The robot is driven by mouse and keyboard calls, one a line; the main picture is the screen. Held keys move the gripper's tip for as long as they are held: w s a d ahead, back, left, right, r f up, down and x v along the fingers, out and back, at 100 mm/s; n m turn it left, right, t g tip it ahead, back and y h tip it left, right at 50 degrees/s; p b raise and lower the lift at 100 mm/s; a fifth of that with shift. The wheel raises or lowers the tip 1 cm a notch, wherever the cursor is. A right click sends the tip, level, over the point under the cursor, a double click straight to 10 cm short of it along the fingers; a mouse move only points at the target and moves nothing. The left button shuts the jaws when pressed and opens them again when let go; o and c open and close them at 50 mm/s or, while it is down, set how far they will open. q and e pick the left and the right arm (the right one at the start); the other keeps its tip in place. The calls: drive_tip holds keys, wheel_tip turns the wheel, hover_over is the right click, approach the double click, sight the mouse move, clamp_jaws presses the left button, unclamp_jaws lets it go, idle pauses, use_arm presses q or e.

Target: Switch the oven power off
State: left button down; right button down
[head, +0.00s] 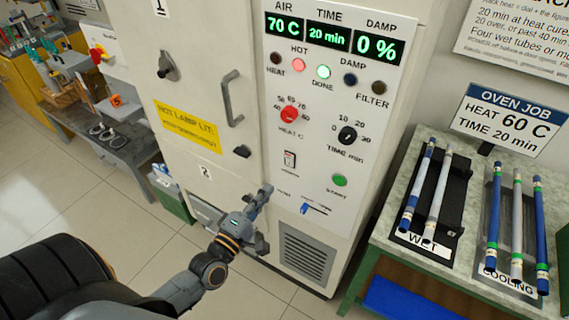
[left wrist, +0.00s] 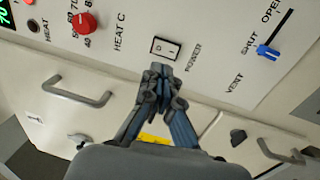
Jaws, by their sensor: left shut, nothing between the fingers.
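The oven (head: 327,180) is a tall cream cabinet with a control panel. I cannot tell which way the rocker is set. My left gripper (head: 266,191) is below and left of the switch in the head view. In the left wrist view its closed, empty fingertips (left wrist: 160,71) point at the switch, just below its frame; contact cannot be told. The displays read 70 C, 20 min and 0 %. My right gripper is not in view.
Nearby are the red heat dial (head: 289,115), black time dial (head: 347,135), green start button (head: 340,180) and blue vent slider (head: 305,209). The door handle (head: 231,98) juts out at left. A bench (head: 469,165) with racked rods stands right.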

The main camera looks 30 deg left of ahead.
sight(290, 158)
use_arm(q)
drive_tip(key=w, duration=0.2)
drive_tip(key=w+p, duration=0.1)
drive_tip(key=w, duration=0.2)
drive_tip(key=w+r+p, duration=0.1)
drive_tip(key=w, duration=0.2)
drive_tip(key=shift+w+d+r, duration=0.1)
drive_tip(key=shift+d, duration=0.05)
drive_tip(key=shift+w, duration=0.7)
drive_tip(key=shift+w+r, duration=0.1)
drive_tip(key=shift+w, duration=0.1)
drive_tip(key=shift+r, duration=0.1)
drive_tip(key=shift+s, duration=0.1)
